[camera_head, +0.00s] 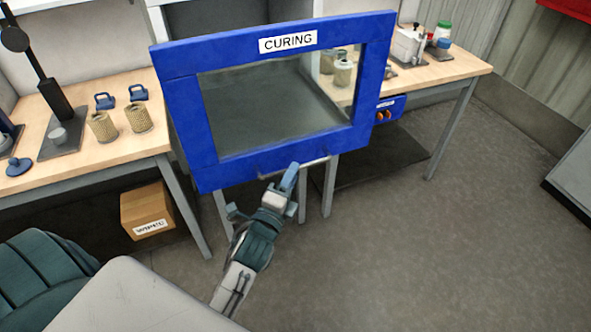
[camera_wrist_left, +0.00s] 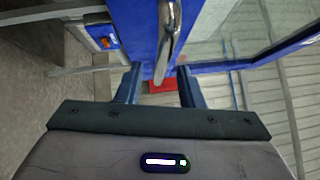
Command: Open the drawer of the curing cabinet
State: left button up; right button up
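The curing cabinet (camera_head: 181,110) stands at the centre of the head view, with a blue front, a large window and a "CURING" label. A metal bar handle (camera_head: 318,161) runs along the lower edge of the front. In the left wrist view the handle (camera_wrist_left: 171,38) runs into the gap between the two open fingers (camera_wrist_left: 159,88), with no clear contact on either side. My right gripper is not in view.
A wooden bench (camera_head: 85,155) on the left bears tan filter cartridges (camera_head: 138,117), blue clamps and a stand. A cardboard box (camera_head: 147,209) sits beneath it. Another bench (camera_head: 461,66) stands behind at right. The floor (camera_head: 400,250) in front and to the right is clear.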

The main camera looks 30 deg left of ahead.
pick_arm(q)
jog(key=s+f+b, duration=0.1)
jog(key=s, duration=0.6)
jog(key=shift+s+d+b, duration=0.2)
jog(key=shift+d+b, duration=0.05)
jog(key=shift+b, duration=0.05)
jog(key=shift+f, duration=0.1)
jog(key=s+f+n+g, duration=0.1)
jog(key=f+n+g, duration=0.2)
jog(key=f, duration=1)
jog(key=s+a+f+n+g, duration=0.1)
jog(key=s+f+n+g, duration=0.15)
jog(key=f, duration=0.95)
jog(key=s+f+n+g, duration=0.1)
jog(key=f+n+g, duration=0.2)
jog(key=f, duration=1)
jog(key=s+a+f+n+g, duration=0.2)
jog(key=s+f+n+g, duration=0.3)
jog(key=s+f, duration=0.8)
jog(key=s+a+f+n+g, duration=0.3)
jog(key=s+f+n+g, duration=0.2)
jog(key=s+f, duration=0.7)
jog(key=s, duration=0.5)
jog(key=shift+a+f+h, duration=0.2)
jog(key=shift+f+h, duration=0.1)
jog(key=shift+f, duration=0.1)
